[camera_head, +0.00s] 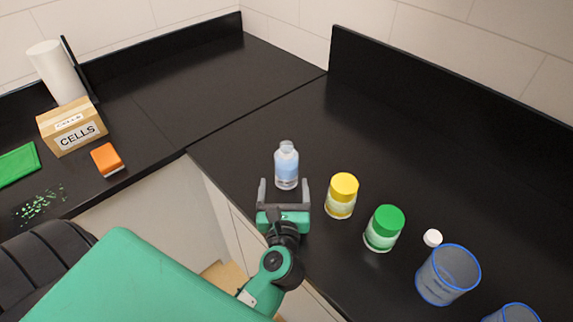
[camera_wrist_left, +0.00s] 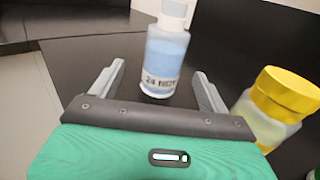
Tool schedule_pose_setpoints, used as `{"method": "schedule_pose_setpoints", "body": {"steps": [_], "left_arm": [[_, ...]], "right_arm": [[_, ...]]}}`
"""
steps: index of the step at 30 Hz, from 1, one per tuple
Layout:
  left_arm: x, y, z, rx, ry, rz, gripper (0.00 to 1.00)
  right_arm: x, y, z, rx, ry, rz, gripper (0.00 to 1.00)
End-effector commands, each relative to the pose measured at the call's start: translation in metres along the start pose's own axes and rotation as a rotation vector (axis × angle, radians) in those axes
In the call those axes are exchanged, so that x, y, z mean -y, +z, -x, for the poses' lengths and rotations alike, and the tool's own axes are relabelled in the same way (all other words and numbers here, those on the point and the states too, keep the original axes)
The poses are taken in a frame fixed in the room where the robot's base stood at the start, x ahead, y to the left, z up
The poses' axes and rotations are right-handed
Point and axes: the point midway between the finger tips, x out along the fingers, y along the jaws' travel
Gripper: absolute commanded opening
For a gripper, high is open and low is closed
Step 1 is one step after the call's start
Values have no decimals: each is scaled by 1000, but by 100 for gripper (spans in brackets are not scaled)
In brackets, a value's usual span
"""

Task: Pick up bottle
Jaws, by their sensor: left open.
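A clear bottle (camera_head: 287,166) with pale blue liquid and a light cap stands upright on the black counter. It also shows in the left wrist view (camera_wrist_left: 165,55), with dark lettering near its base. My left gripper (camera_head: 284,184) is open, its two grey fingers pointing toward the bottle. In the left wrist view the gripper (camera_wrist_left: 160,85) has the bottle between and just beyond its fingertips, with gaps visible on both sides. The fingers do not grip it. My right gripper is not in view.
A yellow-lidded jar (camera_head: 341,196) stands close right of the left gripper, then a green-lidded jar (camera_head: 384,229), a small white cap (camera_head: 432,238) and a blue-rimmed beaker (camera_head: 447,275). A CELLS box (camera_head: 73,127) and orange item (camera_head: 106,160) sit left. The counter behind the bottle is clear.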

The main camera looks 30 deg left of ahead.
Motion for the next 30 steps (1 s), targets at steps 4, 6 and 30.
{"method": "schedule_pose_setpoints", "body": {"steps": [4, 6, 30], "left_arm": [[1, 1, -18, 0, -1, -1, 79], [1, 0, -21, 0, -1, -1, 79], [6, 2, -75, 0, -1, -1, 71]], "right_arm": [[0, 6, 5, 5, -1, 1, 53], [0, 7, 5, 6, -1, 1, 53], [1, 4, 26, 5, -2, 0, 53]]}}
